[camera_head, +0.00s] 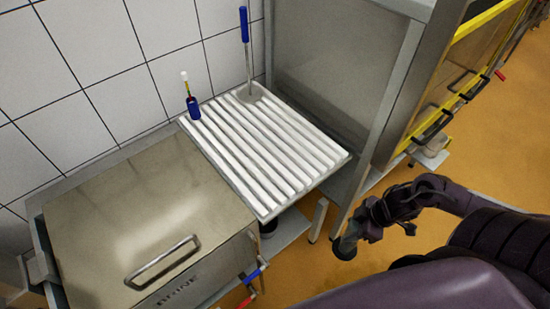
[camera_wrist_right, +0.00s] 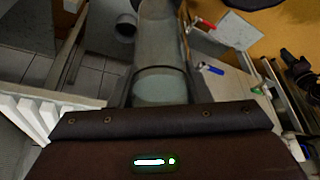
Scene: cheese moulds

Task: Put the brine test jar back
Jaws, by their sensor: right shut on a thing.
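My right gripper (camera_head: 362,232) hangs over the orange floor, to the right of the ribbed draining board. It is shut on a greyish, see-through cylinder, which looks like the brine test jar (camera_wrist_right: 160,55). In the right wrist view the jar fills the space between the fingers and runs away from the palm. In the head view a dark grey round end (camera_head: 344,247) shows below the fingers. The white ribbed draining board (camera_head: 335,160) stands left of the gripper, beside the brine tank (camera_head: 130,215). My left gripper is not clearly seen.
A small blue-based instrument (camera_head: 193,105) and a blue-handled tool (camera_head: 244,30) stand at the board's back. The board's middle and front are bare. The tank's lid is shut, with red and blue valve handles at its front. A steel frame (camera_head: 405,80) rises behind my right gripper.

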